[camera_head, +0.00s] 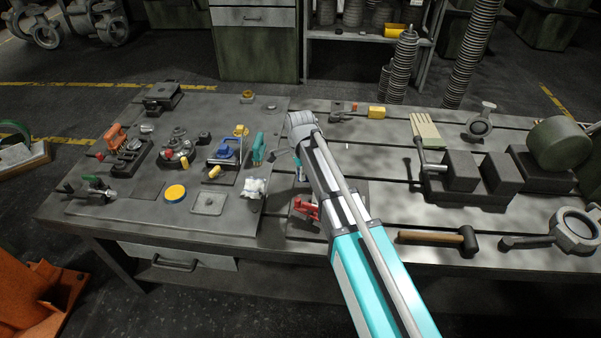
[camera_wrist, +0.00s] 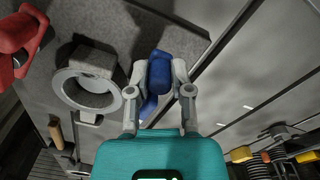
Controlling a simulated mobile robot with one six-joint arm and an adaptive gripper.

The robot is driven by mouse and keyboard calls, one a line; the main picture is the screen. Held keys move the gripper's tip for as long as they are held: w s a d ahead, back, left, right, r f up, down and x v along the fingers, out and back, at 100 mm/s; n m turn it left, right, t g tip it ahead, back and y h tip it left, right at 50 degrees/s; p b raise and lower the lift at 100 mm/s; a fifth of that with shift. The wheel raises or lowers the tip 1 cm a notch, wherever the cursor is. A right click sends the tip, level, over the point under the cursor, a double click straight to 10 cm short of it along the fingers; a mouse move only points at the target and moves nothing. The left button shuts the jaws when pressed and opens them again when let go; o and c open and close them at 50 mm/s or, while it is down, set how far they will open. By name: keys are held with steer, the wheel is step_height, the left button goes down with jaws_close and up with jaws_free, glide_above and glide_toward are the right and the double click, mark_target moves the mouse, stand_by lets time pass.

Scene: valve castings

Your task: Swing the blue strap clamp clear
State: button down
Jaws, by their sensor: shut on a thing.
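The blue strap clamp (camera_wrist: 160,74) is in the wrist view, upper middle, between the two fingers of my gripper (camera_wrist: 158,82). The fingers touch it on both sides and are shut on it. A narrower blue part (camera_wrist: 148,107) runs down from it between the fingers. A grey ring-shaped casting (camera_wrist: 88,88) lies just left of the gripper. In the head view, my arm hides the clamp and most of my gripper.
A red clamp (camera_wrist: 20,38) is left of the casting in the wrist view; it also shows left of my arm in the head view (camera_head: 305,209). A mallet (camera_head: 438,238) and dark blocks (camera_head: 478,172) lie to the right. Several fixtures crowd the left plate.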

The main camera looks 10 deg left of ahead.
steer(key=shift+s, duration=0.1)
steer(key=shift+s+d+n, duration=0.1)
steer(key=shift+s+n, duration=0.15)
steer(key=shift+n, duration=0.6)
steer(key=shift+s+d+n, duration=0.15)
steer(key=shift+s+n, duration=0.15)
steer(key=shift+n, duration=0.5)
steer(key=shift+s+d+n, duration=0.1)
steer(key=shift+s+n, duration=0.15)
steer(key=shift+n, duration=0.6)
steer(key=c, duration=0.5)
jaws_free()
steer(key=shift+c, duration=0.2)
steer(key=shift+w+a+m, duration=0.1)
steer(key=shift+w+m, duration=0.05)
steer(key=shift+m, duration=0.25)
